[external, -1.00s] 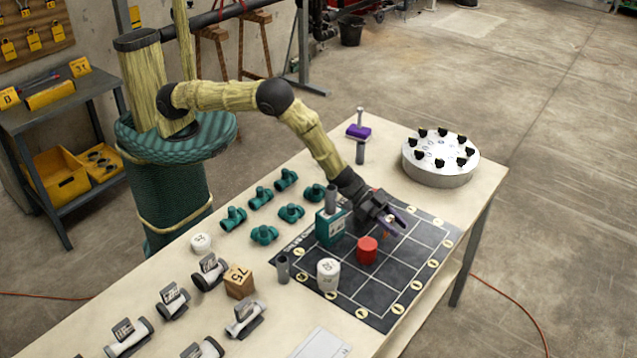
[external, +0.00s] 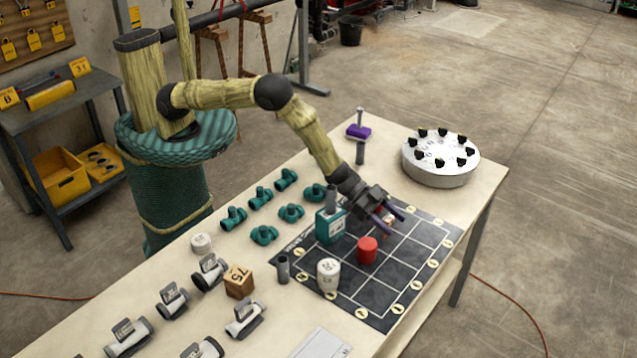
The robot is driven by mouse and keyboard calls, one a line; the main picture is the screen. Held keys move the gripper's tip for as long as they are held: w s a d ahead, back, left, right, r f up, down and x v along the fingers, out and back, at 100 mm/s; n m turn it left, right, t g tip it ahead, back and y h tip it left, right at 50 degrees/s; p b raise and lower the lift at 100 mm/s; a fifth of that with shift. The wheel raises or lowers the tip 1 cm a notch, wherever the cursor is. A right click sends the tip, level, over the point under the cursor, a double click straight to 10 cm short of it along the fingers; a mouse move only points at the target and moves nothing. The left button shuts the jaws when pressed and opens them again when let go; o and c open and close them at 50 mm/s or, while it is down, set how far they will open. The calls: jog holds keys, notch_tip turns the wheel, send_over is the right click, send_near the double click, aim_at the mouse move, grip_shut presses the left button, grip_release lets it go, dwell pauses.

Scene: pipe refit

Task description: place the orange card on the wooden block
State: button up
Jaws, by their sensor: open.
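The wooden block (external: 239,281), a brown cube marked 75, sits on the table left of the dark grid mat (external: 375,296). My gripper (external: 394,221) is open over the far part of the mat, fingers angled down and to the right, well away from the block. No other orange card is visible.
A teal box (external: 330,227), a red cylinder (external: 367,250) and a white cylinder (external: 328,275) stand on or by the mat near my gripper. A grey tube (external: 283,269) stands between block and mat. Several teal fittings (external: 291,212) lie at the left.

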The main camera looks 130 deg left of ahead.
jog(key=b+v, duration=0.1)
jog(key=v, duration=0.9)
jog(key=shift+s, duration=0.25)
jog(key=shift+o, duration=0.5)
